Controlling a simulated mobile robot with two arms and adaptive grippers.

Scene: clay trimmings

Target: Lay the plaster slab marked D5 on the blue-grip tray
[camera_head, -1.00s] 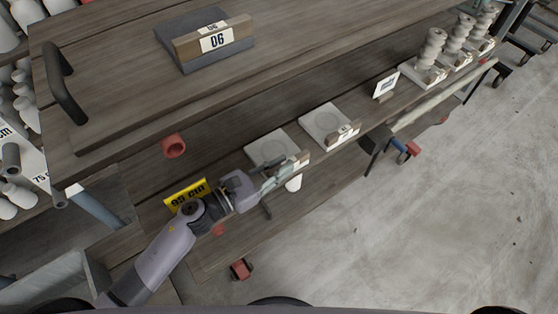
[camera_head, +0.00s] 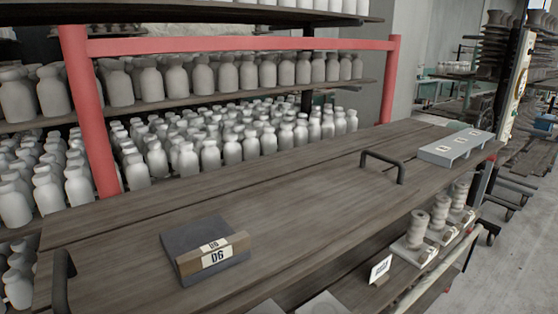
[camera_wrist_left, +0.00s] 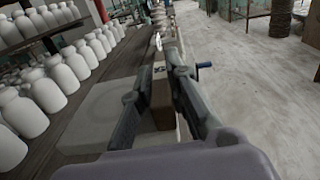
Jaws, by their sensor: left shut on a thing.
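In the left wrist view my left gripper (camera_wrist_left: 160,92) is shut on the brown block of a pale grey slab (camera_wrist_left: 92,118). The block (camera_wrist_left: 161,98) stands between the two fingers, and the slab spreads to the left. A label sits on the block, but its marking is too small to read, so I cannot confirm D5. The head view shows neither arm. A wooden tray (camera_head: 300,205) there has black grips (camera_head: 384,166). I cannot make out a blue-grip tray. My right gripper is not in view.
A dark slab (camera_head: 175,240) with a block labelled D6 lies on the wooden tray's near left. Stacked pale pieces (camera_head: 417,230) and a white card (camera_head: 380,269) stand on the lower shelf. Bottle shelves are behind.

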